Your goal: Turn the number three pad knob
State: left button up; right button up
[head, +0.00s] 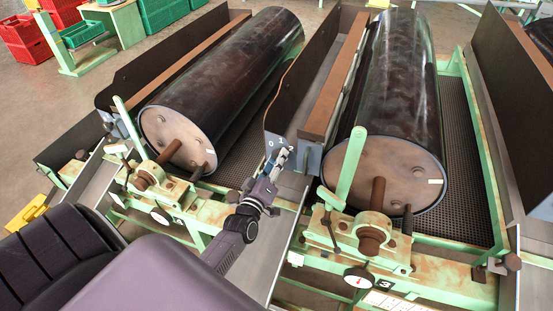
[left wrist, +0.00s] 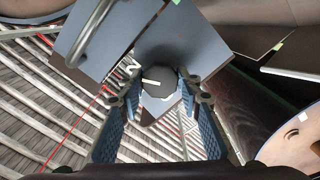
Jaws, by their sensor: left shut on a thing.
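The number three pad knob (left wrist: 158,84) is dark and rounded with a white pointer mark. In the left wrist view it sits on a blue-grey panel (left wrist: 205,45) between my fingertips. My left gripper (head: 278,160) is shut on it, with one blue-padded finger on each side. In the head view the fingers reach the grey panel (head: 309,158) at the near end of the right sorter's pad beam, and they mostly hide the knob. White dial numerals show just above the fingertips. A "3" plate is on the green frame below the right drum (head: 390,172). My right gripper is not in view.
The left sorter has a second dark drum (head: 222,90). Green frames with levers and a handwheel (head: 370,240) stand to the right of my arm. A sloping metal chute (head: 272,235) lies beneath my gripper. Red crates (head: 25,40) stand at the back left.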

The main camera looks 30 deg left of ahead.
pick_arm(q)
jog(key=shift+f, duration=0.15)
jog(key=o, duration=1.2)
jog(key=shift+c, duration=0.2)
jog(key=v, duration=1.2)
jog(key=shift+d, duration=0.1)
